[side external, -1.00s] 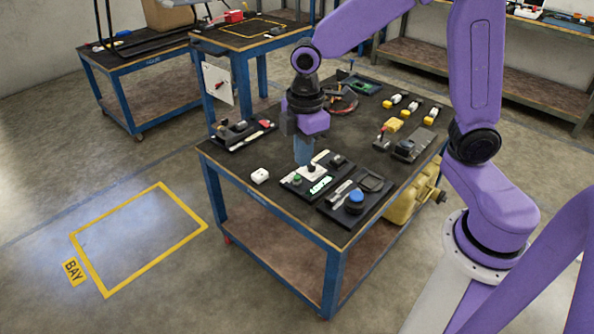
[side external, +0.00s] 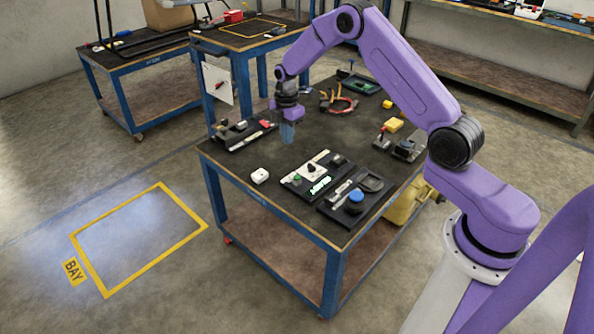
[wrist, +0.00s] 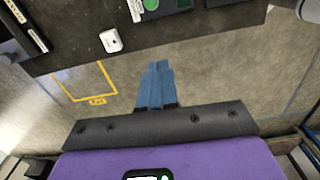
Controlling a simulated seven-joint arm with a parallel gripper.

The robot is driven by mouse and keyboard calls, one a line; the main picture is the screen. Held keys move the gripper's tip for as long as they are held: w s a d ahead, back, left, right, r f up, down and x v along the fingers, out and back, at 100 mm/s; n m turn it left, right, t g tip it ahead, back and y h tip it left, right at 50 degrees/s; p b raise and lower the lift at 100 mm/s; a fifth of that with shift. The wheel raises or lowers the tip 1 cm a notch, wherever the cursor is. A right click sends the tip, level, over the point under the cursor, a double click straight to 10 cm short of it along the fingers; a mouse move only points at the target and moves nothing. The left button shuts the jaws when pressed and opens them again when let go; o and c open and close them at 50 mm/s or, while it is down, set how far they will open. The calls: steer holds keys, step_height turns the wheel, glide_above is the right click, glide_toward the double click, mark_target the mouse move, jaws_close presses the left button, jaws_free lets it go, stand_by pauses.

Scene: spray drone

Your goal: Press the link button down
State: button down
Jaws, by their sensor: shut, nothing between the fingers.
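No button carries a label that I can read, so I cannot tell which one is the link button. A black panel (side external: 293,181) near the table's front has a green button (side external: 298,179), a white plate with a dark knob and a lit green display (side external: 320,186). Beside it a second panel bears a large blue button (side external: 356,196). My gripper (side external: 288,138) is shut and empty, its blue fingers pointing down above the table behind the green-button panel. In the wrist view the fingers (wrist: 157,80) are together; a green button (wrist: 151,4) shows at the top edge.
A small white box (side external: 260,175) lies left of the panels; it also shows in the wrist view (wrist: 111,40). A black panel with switches (side external: 240,133) is at the left edge. Bare tabletop lies between.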

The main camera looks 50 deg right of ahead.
glide_above(297, 177)
step_height(297, 177, down, 4)
steer(key=shift+d+r+n, duration=0.1)
steer(key=shift+r+n, duration=0.05)
steer(key=shift+n, duration=0.15)
step_height(297, 177, down, 14)
stand_by(0.6)
